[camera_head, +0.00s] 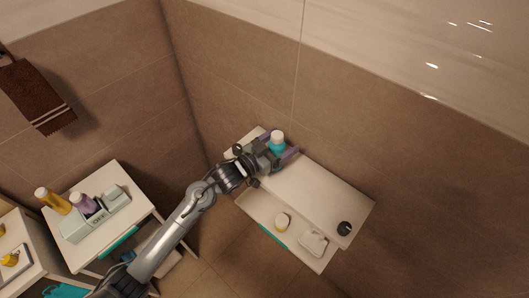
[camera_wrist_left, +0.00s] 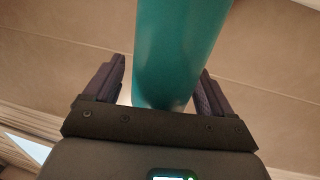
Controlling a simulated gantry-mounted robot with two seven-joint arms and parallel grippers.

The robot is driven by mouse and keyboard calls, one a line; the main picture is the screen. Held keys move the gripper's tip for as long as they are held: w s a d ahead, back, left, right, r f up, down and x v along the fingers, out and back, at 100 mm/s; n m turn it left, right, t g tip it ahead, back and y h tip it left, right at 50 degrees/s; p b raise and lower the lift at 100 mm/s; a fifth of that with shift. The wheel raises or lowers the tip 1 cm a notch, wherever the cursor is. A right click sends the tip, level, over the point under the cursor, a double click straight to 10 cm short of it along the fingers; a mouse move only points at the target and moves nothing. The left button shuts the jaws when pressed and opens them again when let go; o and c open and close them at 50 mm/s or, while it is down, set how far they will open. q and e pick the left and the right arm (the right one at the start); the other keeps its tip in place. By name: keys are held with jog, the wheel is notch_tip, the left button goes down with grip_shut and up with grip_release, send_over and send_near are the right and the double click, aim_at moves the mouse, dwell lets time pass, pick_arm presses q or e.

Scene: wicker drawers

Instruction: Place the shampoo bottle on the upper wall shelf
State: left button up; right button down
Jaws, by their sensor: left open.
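The shampoo bottle (camera_head: 278,145) is teal with a pale cap and looks upright at the back left end of the white upper wall shelf (camera_head: 315,190). My arm hides its base in the head view, so I cannot tell whether it touches the shelf. My left gripper (camera_head: 281,155) is open, with its fingers on either side of the bottle. In the left wrist view the teal bottle body (camera_wrist_left: 180,55) stands between the two dark fingers (camera_wrist_left: 160,88), with a gap at the left finger. My right gripper is not in view.
A small black object (camera_head: 344,228) sits at the upper shelf's right end; its middle is clear. A white cabinet (camera_head: 118,226) with bottles stands left. A brown towel (camera_head: 35,97) hangs on the wall.

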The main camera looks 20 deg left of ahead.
pick_arm(q)
jog(key=v, duration=1.2)
jog(key=s+f+n+g+y, duration=0.3)
jog(key=s+f+g+y, duration=0.3)
jog(key=s+f, duration=0.45)
jog(key=s+f+g, duration=0.2)
jog(key=s+g, duration=0.1)
jog(key=s, duration=0.4)
jog(key=s+d+f+g+y, duration=0.1)
jog(key=s+f+g, duration=0.1)
jog(key=s, duration=0.6)
jog(key=shift+g, duration=0.9)
